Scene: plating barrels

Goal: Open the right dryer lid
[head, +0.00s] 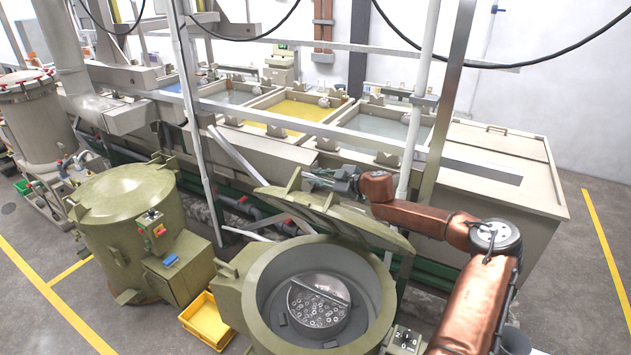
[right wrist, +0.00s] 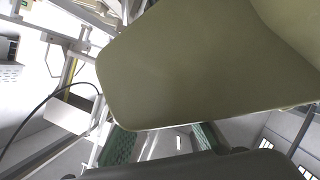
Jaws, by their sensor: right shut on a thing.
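The right dryer (head: 255,300) is a round olive-green drum at the bottom centre of the head view. Its lid (head: 345,218) is raised and tilted back behind the opening. The open drum shows a metal basket (head: 318,305) with small ring-like parts inside. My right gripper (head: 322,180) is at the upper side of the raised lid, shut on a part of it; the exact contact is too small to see. In the right wrist view a large olive surface, apparently the lid (right wrist: 190,65), fills the middle. My left gripper is not in view.
The left dryer (head: 125,205) stands closed at the left. A yellow crate (head: 205,320) lies on the floor between the dryers. Behind the lid runs a row of plating tanks (head: 300,112). A white pole (head: 412,130) and a grey post (head: 447,100) stand close to my right arm.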

